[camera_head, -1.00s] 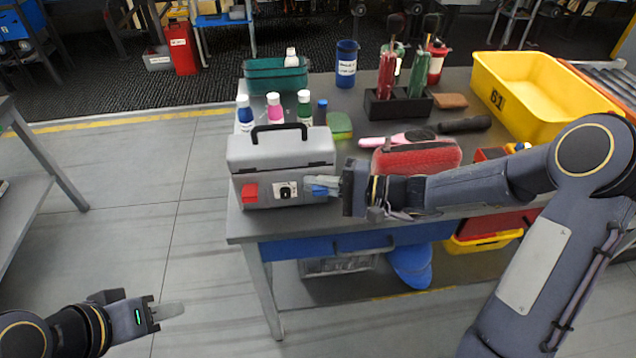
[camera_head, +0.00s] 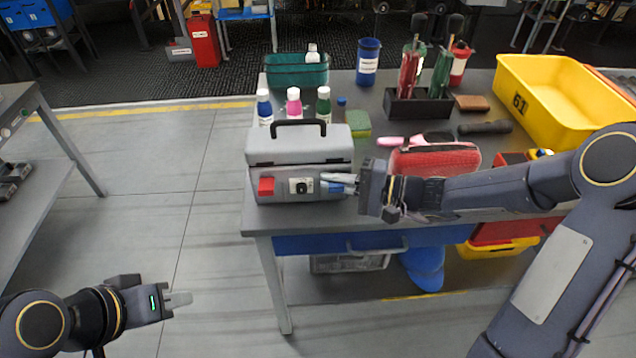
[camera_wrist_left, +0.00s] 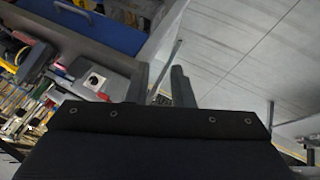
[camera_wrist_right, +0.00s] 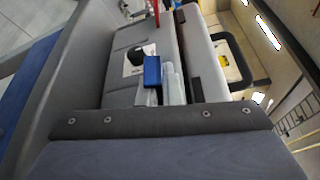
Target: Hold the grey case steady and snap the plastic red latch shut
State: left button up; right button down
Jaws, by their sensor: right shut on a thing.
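The grey case (camera_head: 300,160) stands upright on the table's near left corner, lid down and black handle up. The red latch (camera_head: 266,187) is on the left of its front. A white plate with a black knob (camera_head: 301,186) is at the middle and a blue latch (camera_head: 337,188) at the right. My right gripper (camera_head: 346,180) is at the blue latch and shut on it; the right wrist view shows the blue latch (camera_wrist_right: 152,70) at the fingers. My left gripper (camera_head: 180,298) is empty and open, low and left of the table, apart from the case (camera_wrist_left: 115,82).
Several bottles (camera_head: 294,103) and a teal bin (camera_head: 296,72) stand behind the case. A red pouch (camera_head: 436,159), a black tool holder (camera_head: 418,106) and a yellow bin (camera_head: 560,105) are to the right. Floor left of the table is clear.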

pick_arm(q)
grip_shut()
jog(key=w+f+n+g+h, duration=0.1)
jog(key=w+f+n+h, duration=0.2)
jog(key=w+n+h, duration=0.2)
jog(key=w+d+f+n+g+h, duration=0.1)
jog(key=w+f+n+h, duration=0.3)
jog(key=w+n+h, duration=0.2)
jog(key=w+f+n+g+h, duration=0.2)
jog(key=w+f+n+h, duration=0.2)
jog(key=w+n, duration=0.5)
jog(key=shift+d+h, duration=0.15)
jog(key=shift+h, duration=0.85)
